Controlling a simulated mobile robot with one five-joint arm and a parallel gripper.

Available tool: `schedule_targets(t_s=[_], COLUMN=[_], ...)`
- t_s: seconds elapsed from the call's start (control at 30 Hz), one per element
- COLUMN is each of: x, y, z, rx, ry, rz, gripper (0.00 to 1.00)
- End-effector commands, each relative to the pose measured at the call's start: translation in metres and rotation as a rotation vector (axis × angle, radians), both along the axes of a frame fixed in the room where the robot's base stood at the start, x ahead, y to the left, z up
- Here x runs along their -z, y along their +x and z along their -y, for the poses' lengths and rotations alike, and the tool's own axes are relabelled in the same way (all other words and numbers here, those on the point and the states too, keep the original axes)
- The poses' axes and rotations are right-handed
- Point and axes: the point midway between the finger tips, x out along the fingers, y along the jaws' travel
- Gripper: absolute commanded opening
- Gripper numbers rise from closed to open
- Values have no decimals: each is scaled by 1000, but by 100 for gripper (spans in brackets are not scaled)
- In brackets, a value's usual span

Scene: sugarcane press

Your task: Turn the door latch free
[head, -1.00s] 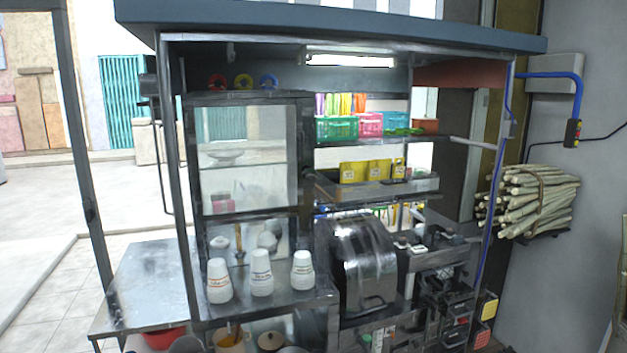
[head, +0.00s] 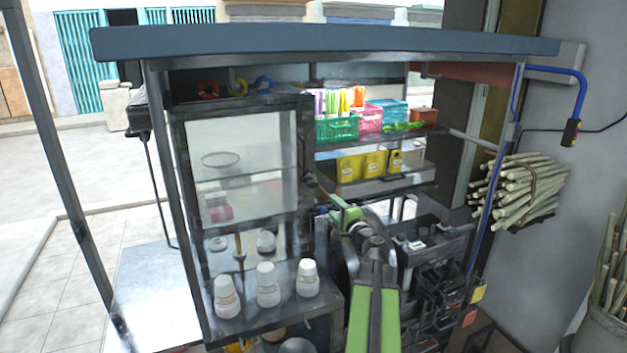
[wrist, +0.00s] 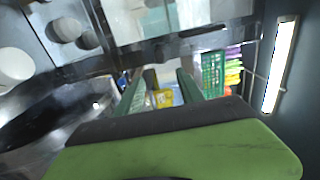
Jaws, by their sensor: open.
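The glass-door cabinet (head: 245,160) stands at the left of the stall, its door appearing closed. A small dark latch (head: 309,180) sits on the right side of its dark frame. My gripper (head: 333,200) is raised in front of the cabinet's right edge, just right of and below the latch. In the wrist view my gripper (wrist: 160,88) has its two green fingers apart, with nothing clearly held between them. The latch cannot be made out with certainty in the wrist view. My green and black arm hides part of the press drum.
White cup stacks (head: 268,285) stand on the ledge below the cabinet. Yellow boxes (head: 362,165) and coloured baskets (head: 337,128) sit on shelves to the right. The roof edge (head: 320,40) hangs above. Cane bundles (head: 520,190) are at the right wall.

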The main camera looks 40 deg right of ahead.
Motion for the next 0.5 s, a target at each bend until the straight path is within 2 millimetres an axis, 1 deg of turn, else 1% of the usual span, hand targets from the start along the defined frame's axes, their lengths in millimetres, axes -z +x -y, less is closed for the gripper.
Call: schedule_targets(t_s=[0.07, 0.17, 0.27, 0.5], x=[1, 1, 1, 1], y=[3, 15, 35, 92], z=[3, 10, 20, 44], rx=[1, 2, 2, 3], ry=[-1, -1, -1, -2], rz=[-1, -2, -2, -3], gripper=[45, 45, 45, 45])
